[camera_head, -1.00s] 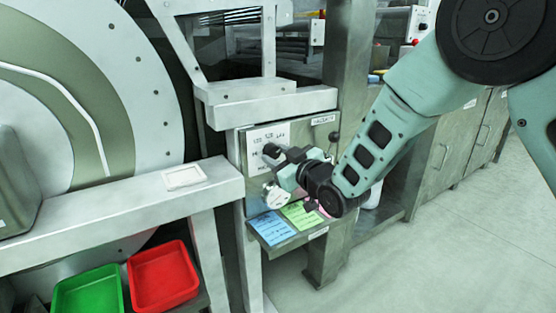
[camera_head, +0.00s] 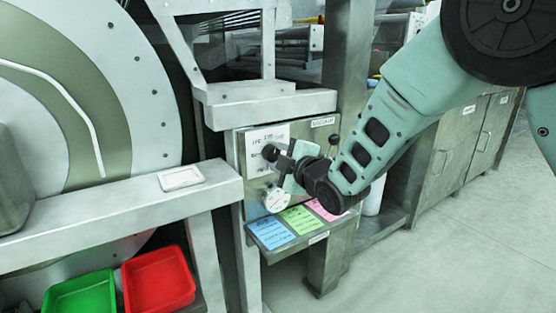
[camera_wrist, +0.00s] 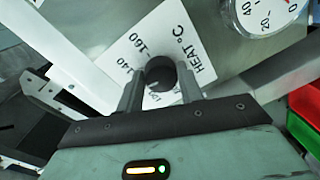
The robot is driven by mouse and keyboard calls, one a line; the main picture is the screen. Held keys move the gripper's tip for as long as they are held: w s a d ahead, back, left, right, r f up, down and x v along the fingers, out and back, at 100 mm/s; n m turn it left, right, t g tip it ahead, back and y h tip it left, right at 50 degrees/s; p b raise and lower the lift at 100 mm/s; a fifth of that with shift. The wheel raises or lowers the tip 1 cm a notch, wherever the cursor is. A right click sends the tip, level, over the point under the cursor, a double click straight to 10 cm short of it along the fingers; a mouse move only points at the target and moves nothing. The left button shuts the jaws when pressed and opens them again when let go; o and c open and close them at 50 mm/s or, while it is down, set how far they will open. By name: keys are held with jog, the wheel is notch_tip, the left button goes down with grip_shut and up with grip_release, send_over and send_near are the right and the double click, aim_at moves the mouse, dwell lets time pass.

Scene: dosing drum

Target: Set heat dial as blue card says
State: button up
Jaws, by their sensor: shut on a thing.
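The heat dial is a dark round knob (camera_wrist: 161,74) on a white scale plate (camera_wrist: 190,30) marked "HEAT °C", with 160 and 140 legible in the wrist view. My gripper (camera_wrist: 160,88) is shut on the knob, one finger on each side. In the head view my gripper (camera_head: 280,165) is at the white scale plate (camera_head: 258,140) on the panel. The blue card (camera_head: 270,232) lies on the small shelf below, left of a green card (camera_head: 301,219) and a pink card (camera_head: 328,208). The card's writing is too small to read. The knob's pointer is hidden.
A round gauge (camera_wrist: 268,12) sits beside the scale plate, and shows below the gripper in the head view (camera_head: 274,199). A black ball-ended lever (camera_head: 333,140) is on the panel's right. A pale beam (camera_head: 130,210) and red tray (camera_head: 158,279) stand left.

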jog(key=shift+n, duration=0.8)
jog(key=o, duration=1)
jog(key=shift+s, duration=0.1)
jog(key=p+v, duration=0.2)
jog(key=v, duration=1.5)
jog(key=shift+s+p, duration=0.2)
jog(key=shift+p, duration=0.1)
jog(key=shift+f, duration=0.15)
